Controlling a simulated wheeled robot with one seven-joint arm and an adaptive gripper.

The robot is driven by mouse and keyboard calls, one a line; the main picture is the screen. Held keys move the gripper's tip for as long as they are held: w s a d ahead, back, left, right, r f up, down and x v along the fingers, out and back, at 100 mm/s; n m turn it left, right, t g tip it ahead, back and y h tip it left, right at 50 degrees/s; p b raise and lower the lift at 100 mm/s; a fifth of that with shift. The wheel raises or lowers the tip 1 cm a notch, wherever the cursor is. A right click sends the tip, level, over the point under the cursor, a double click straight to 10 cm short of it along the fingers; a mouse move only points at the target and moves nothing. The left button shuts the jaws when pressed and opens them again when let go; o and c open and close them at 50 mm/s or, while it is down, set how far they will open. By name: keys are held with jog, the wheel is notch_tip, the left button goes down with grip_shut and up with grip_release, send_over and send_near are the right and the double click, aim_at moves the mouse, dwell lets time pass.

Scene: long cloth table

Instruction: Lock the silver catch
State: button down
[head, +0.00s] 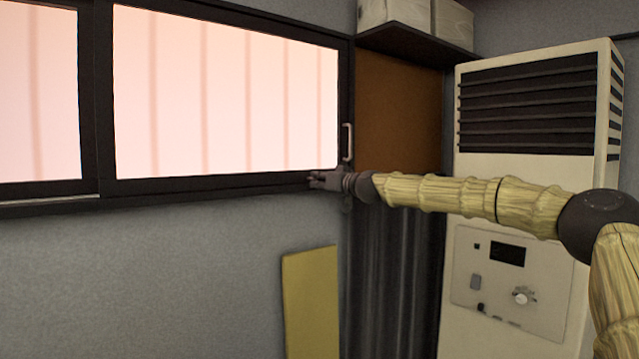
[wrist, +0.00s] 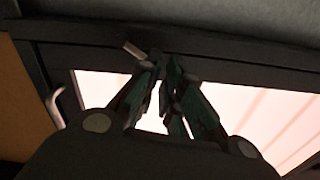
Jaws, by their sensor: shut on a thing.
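The silver catch (wrist: 132,49) shows in the wrist view as a small pale lever against the dark window frame, sticking out to the left of my fingertips. The rest of it is hidden behind the fingers. My gripper (wrist: 163,62) is shut on the catch, with its fingertips close together at the frame. In the head view my gripper (head: 316,180) is at the lower right corner of the window frame (head: 220,189), and the catch cannot be made out there. I cannot tell the catch's exact angle.
A pale bar handle (head: 348,142) stands on the window's right edge, just above my gripper; it also shows in the wrist view (wrist: 55,108). A white cabinet unit (head: 520,190) stands to the right. A yellow board (head: 311,300) leans below. A shelf with boxes (head: 395,12) is overhead.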

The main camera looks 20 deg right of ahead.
jog(key=shift+d, duration=0.15)
jog(key=shift+w+d+r+m+b, duration=0.45)
jog(key=shift+d+m, duration=0.4)
jog(key=shift+m, duration=1.4)
jog(key=shift+w+d+r+m+b, duration=0.3)
jog(key=shift+d+m+b, duration=0.4)
jog(key=shift+m, duration=1.6)
jog(key=shift+w+d+r+m+b, duration=0.35)
jog(key=shift+d+m, duration=0.65)
jog(key=shift+m, duration=1.25)
jog(key=shift+s, duration=0.1)
jog(key=c, duration=1.5)
grip_release()
jog(key=shift+d+r, duration=0.1)
jog(key=shift+s, duration=0.1)
jog(key=v, duration=1.1)
jog(key=shift+s+d, duration=0.2)
jog(key=shift+s, duration=0.15)
